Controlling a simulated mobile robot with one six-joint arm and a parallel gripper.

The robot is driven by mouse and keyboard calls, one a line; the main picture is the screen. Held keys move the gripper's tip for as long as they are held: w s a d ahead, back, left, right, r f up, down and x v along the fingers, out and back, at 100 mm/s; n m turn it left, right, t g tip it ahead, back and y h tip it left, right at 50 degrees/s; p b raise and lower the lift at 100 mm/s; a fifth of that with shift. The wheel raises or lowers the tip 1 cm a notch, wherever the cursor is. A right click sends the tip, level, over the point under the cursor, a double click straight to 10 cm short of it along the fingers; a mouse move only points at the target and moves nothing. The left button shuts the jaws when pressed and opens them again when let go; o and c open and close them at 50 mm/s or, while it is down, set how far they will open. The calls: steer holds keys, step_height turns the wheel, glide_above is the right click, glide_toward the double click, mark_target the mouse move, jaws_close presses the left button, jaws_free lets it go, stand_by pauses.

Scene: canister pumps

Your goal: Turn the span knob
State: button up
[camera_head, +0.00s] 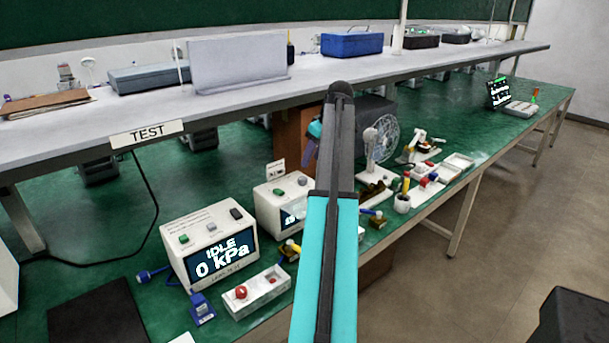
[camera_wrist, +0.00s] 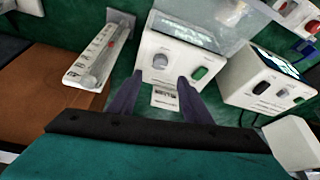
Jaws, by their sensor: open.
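A white instrument box (camera_wrist: 150,45) stands ahead of my gripper in the wrist view. In the head view the box (camera_head: 265,207) is partly hidden behind my arm.
A second white box (camera_head: 212,248), reading IDLE 0 kPa, stands to the left in the head view. A white tray with a red button (camera_head: 241,292) lies in front of it. Right of my arm are a fan (camera_head: 378,135) and several small parts. A shelf (camera_head: 230,95) runs above.

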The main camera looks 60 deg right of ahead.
mark_target(303, 178)
steer(key=shift+p+x, duration=0.75)
steer(key=shift+x, duration=4.05)
steer(key=c, duration=1.1)
